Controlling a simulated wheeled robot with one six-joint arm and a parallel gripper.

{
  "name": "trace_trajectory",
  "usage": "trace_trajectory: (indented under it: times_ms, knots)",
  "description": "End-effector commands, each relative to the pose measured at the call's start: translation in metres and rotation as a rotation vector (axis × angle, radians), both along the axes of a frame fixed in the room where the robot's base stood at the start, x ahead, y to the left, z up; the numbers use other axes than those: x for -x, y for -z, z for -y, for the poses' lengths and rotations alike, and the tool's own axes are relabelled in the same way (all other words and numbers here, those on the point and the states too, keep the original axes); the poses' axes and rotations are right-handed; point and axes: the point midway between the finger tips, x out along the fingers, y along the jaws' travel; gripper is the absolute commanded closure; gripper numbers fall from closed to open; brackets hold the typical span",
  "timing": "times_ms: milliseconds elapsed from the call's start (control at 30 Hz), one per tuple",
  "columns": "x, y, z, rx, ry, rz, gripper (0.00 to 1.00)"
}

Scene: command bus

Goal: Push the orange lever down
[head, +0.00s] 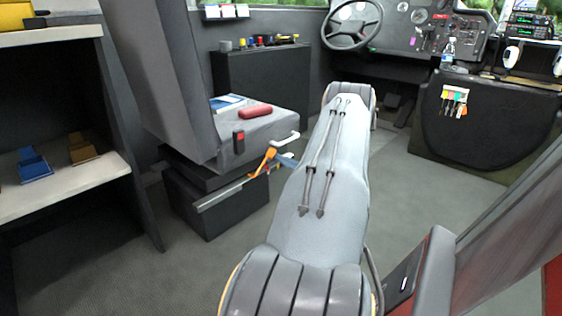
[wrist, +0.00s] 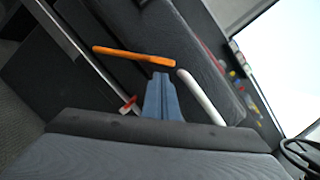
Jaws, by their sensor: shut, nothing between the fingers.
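The orange lever (head: 265,160) sticks out from the side of the seat base, low beside the grey seat. In the wrist view the lever (wrist: 130,54) lies nearly level across the upper middle, its thicker end to the right. My gripper (wrist: 161,76) shows as blue-grey fingers, shut and empty, with the tips just under the lever's thicker end. In the head view my gripper (head: 284,160) is right beside the lever, partly hidden behind my arm. I cannot tell whether the tips touch the lever.
A white curved handle (wrist: 200,97) is close to the right of my fingers; the seat (head: 255,125) bears a red case (head: 255,112). A metal rail (head: 222,193) runs along the seat base. Shelves (head: 60,190) stand at the left. The floor (head: 410,185) right of my arm is clear.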

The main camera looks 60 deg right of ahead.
Motion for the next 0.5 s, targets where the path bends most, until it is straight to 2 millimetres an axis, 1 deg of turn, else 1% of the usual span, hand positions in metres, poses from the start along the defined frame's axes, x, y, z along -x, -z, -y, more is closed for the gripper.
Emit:
trace_trajectory:
  times_ms: [33, 233, 300, 367, 500]
  knots:
    - [-0.001, 0.009, 0.003, 0.000, -0.001, -0.001, 1.00]
    - [-0.004, 0.027, 0.013, -0.001, -0.005, -0.003, 1.00]
    - [0.011, 0.025, 0.012, -0.005, -0.005, -0.005, 1.00]
    - [0.022, 0.025, 0.013, -0.004, -0.004, -0.004, 1.00]
    - [0.048, 0.030, 0.013, -0.005, -0.004, -0.004, 1.00]
